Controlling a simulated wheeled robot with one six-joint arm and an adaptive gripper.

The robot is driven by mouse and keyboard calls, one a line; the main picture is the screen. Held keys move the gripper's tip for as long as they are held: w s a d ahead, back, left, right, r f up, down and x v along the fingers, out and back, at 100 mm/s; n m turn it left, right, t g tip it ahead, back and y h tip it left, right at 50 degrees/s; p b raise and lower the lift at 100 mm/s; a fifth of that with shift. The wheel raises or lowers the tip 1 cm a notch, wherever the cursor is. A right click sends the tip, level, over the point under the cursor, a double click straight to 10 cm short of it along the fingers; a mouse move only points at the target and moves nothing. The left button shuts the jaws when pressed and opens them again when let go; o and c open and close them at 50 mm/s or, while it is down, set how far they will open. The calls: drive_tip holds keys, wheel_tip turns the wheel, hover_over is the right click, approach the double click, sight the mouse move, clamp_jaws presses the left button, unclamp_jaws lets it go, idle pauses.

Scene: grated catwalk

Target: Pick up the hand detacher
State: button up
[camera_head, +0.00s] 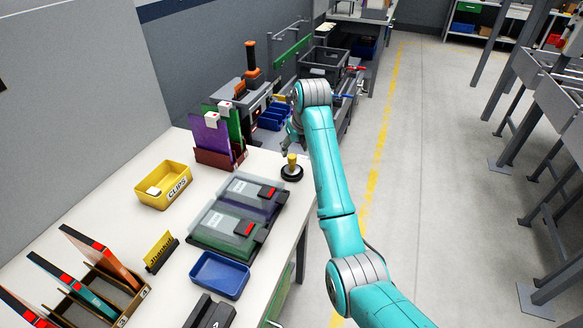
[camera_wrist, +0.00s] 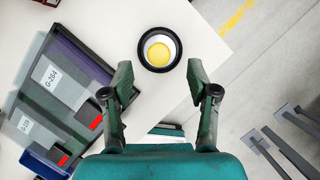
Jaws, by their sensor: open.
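What looks like the hand detacher (camera_head: 292,173) stands upright near the right edge of the white table, with a round black base and a yellow top. In the wrist view the hand detacher (camera_wrist: 160,50) is seen from above as a black ring around a pale and yellow centre. My gripper (camera_wrist: 160,78) is open and empty, its two fingers spread to either side of the picture's middle. The hand detacher lies just beyond the fingertips in that view, apart from them. In the head view my gripper (camera_head: 288,143) is above and behind it, partly hidden by my arm.
Grey-lidded cases (camera_head: 228,222) lie left of the detacher, also in the wrist view (camera_wrist: 62,85). A blue tray (camera_head: 220,275), yellow clips bin (camera_head: 165,187) and upright folders (camera_head: 215,145) share the table. Beyond its right edge is open floor (camera_head: 430,200).

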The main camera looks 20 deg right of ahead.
sight(292, 156)
drive_tip(key=shift+x, duration=2.85)
drive_tip(key=shift+a+r, duration=0.1)
clamp_jaws()
